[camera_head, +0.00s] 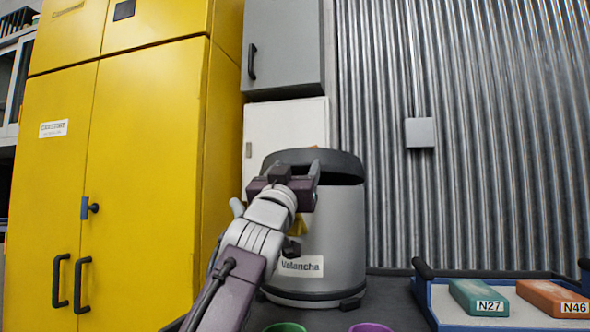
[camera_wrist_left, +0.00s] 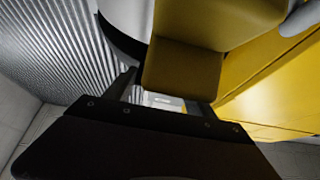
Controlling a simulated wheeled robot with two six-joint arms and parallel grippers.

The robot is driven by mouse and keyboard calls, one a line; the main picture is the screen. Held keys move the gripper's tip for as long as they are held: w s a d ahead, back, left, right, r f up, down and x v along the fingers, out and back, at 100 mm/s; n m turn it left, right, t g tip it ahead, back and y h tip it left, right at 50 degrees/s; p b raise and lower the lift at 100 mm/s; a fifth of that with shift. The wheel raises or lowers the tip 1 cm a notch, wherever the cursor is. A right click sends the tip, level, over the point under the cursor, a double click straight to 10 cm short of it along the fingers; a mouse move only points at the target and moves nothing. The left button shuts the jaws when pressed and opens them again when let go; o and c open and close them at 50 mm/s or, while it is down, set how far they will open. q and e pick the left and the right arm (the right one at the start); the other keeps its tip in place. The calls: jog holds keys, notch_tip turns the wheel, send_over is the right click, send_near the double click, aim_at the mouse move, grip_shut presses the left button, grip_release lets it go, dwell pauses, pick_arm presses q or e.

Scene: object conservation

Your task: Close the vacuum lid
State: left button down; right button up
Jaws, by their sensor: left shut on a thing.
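The vacuum (camera_head: 335,235) is a grey drum labelled "Valancha" standing on the dark surface in the head view. Its dark lid (camera_head: 340,160) is at the top, with a dark band under its right part; I cannot tell how far it is open. My left gripper (camera_head: 305,180) is in front of the drum's upper left, by the lid, hiding part of both. In the left wrist view, a yellow-brown block (camera_wrist_left: 185,65) is between the fingers, and the gripper is shut on it. A dark curved edge, seemingly the vacuum's, shows behind. My right gripper is out of view.
A blue-edged tray (camera_head: 450,312) at lower right holds a teal box N27 (camera_head: 478,297) and an orange box N46 (camera_head: 553,298). Green (camera_head: 285,327) and purple (camera_head: 371,327) rims show at the bottom. A yellow cabinet (camera_head: 140,180) stands left; a corrugated wall (camera_head: 480,130) is behind.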

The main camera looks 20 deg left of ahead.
pick_arm(q)
jog(key=shift+w+f, duration=0.3)
jog(key=shift+c, duration=1.6)
grip_release()
jog(key=shift+r, duration=0.1)
jog(key=b+v, duration=0.6)
jog(key=v, duration=0.3)
jog(key=shift+b, duration=0.3)
